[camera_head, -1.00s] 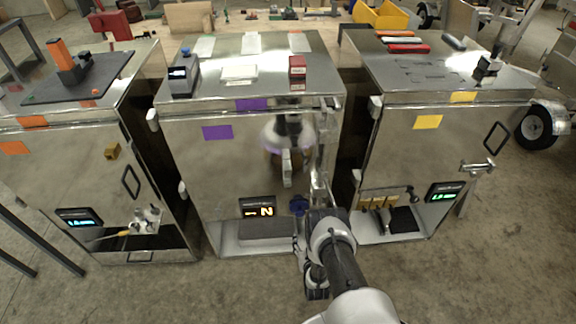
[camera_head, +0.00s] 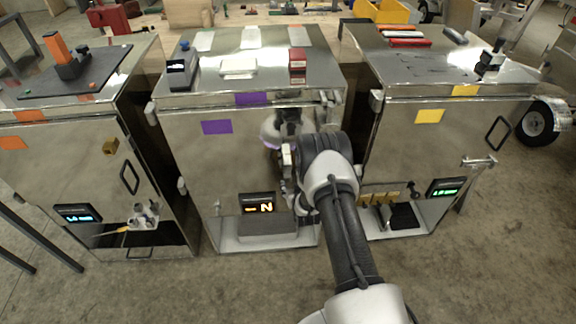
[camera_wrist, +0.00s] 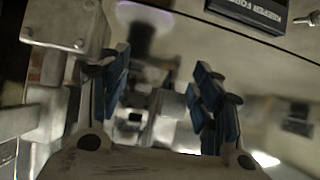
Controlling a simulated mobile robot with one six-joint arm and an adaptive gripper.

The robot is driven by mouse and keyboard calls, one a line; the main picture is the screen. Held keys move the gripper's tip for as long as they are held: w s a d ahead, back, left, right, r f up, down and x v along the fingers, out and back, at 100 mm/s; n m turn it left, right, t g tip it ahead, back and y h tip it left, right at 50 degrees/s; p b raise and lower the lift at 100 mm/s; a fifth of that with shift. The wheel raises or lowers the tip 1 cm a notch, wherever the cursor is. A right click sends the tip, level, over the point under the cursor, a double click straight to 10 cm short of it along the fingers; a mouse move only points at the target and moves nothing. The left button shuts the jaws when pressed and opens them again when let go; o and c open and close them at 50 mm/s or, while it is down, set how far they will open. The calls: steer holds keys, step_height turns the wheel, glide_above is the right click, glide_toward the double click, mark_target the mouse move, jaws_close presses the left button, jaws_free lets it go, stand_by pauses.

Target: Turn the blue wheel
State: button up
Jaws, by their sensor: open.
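The blue wheel is on the lower right front of the middle metal cabinet (camera_head: 215,155) in the earlier head view. It is now hidden behind my arm, and I cannot pick it out in the wrist view. My gripper (camera_wrist: 162,65) is open in the wrist view, with blue-padded fingers apart. Shiny metal, blurred and partly reflected, shows between and beyond them.
An orange-lit display (camera_head: 257,205) is on the cabinet front left of my arm. The left cabinet (camera_head: 60,165) and right cabinet (camera_head: 420,150) stand close on both sides. A metal block (camera_wrist: 65,25) sits beside the left finger in the wrist view. Open floor lies in front.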

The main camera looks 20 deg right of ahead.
step_height(320, 180, up, 11)
steer(key=w+a+g, duration=0.1)
steer(key=w, duration=0.1)
steer(key=shift+a+y+b, duration=0.3)
steer(key=shift+a, duration=0.1)
steer(key=shift+f, duration=0.1)
steer(key=s+d+f+t+h+p, duration=0.1)
steer(key=s+f, duration=0.7)
steer(key=f, duration=0.5)
steer(key=s+d+f+t+h+p, duration=0.1)
steer(key=s+f+t, duration=0.1)
steer(key=s+f, duration=0.8)
steer(key=shift+m, duration=0.4)
steer(key=shift+s+a+f+b+x, duration=0.1)
steer(key=shift+a+f+b+x, duration=0.25)
steer(key=shift+b+x, duration=2.2)
steer(key=shift+s+a+f+b+x, duration=0.1)
steer(key=shift+f+b+x, duration=0.45)
steer(key=shift+x, duration=3.85)
steer(key=shift+s+a+f+b+x, duration=0.1)
steer(key=shift+a+f+b+x, duration=0.25)
steer(key=shift+b+x, duration=2.15)
steer(key=shift+p+x, duration=1)
steer(key=shift+c, duration=0.4)
